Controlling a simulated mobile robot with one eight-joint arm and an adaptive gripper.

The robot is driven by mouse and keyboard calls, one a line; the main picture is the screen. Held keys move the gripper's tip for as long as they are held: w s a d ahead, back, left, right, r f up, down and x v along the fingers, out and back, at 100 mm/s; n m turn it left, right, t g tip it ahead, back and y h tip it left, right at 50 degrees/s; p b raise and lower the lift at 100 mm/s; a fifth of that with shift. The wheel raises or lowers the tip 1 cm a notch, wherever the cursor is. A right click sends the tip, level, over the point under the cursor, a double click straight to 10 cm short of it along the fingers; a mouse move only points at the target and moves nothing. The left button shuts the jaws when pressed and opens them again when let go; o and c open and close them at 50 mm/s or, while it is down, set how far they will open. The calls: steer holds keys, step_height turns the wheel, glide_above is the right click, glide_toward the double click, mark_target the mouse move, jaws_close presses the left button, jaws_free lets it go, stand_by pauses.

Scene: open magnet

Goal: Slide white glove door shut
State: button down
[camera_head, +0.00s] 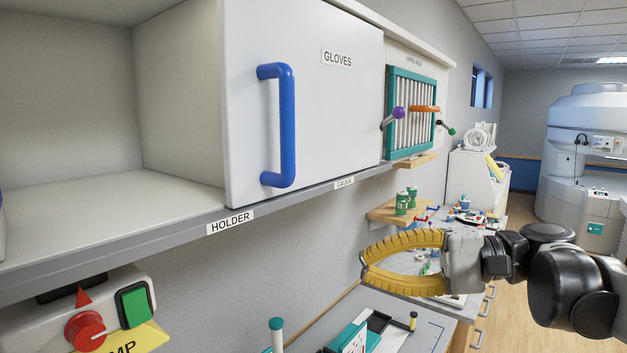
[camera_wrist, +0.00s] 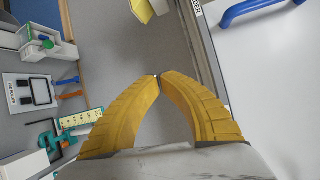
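The white sliding door (camera_head: 335,110), labelled GLOVES, covers the right part of the wall cabinet in the head view. Its blue upright handle (camera_head: 287,125) is near its left edge. Left of the door the cabinet compartment (camera_head: 80,215) is open and looks empty. My gripper (camera_head: 363,263) has yellow fingers and is to the right of the handle and below the door, apart from both. In the wrist view its fingertips (camera_wrist: 158,77) meet with nothing between them. Part of the blue handle (camera_wrist: 250,10) and the door (camera_wrist: 280,90) show at the right there.
A grey shelf edge (camera_head: 150,235) with HOLDER and GAUGE labels runs under the door. A teal-framed rack (camera_head: 411,115) with protruding knobs is right of the door. A control box (camera_head: 95,310) with a red knob and green button is lower left. A cluttered bench (camera_head: 390,335) lies below.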

steer(key=w+d+r+n+g+y+p, duration=0.1)
steer(key=d+r+n+y+p, duration=0.2)
steer(key=r, duration=0.8)
steer(key=s+a+r+m+p, duration=0.1)
steer(key=a+p, duration=0.2)
steer(key=a, duration=0.9)
steer(key=shift+s+r+m, duration=0.3)
steer(key=shift+r, duration=0.1)
steer(key=shift+s, duration=0.15)
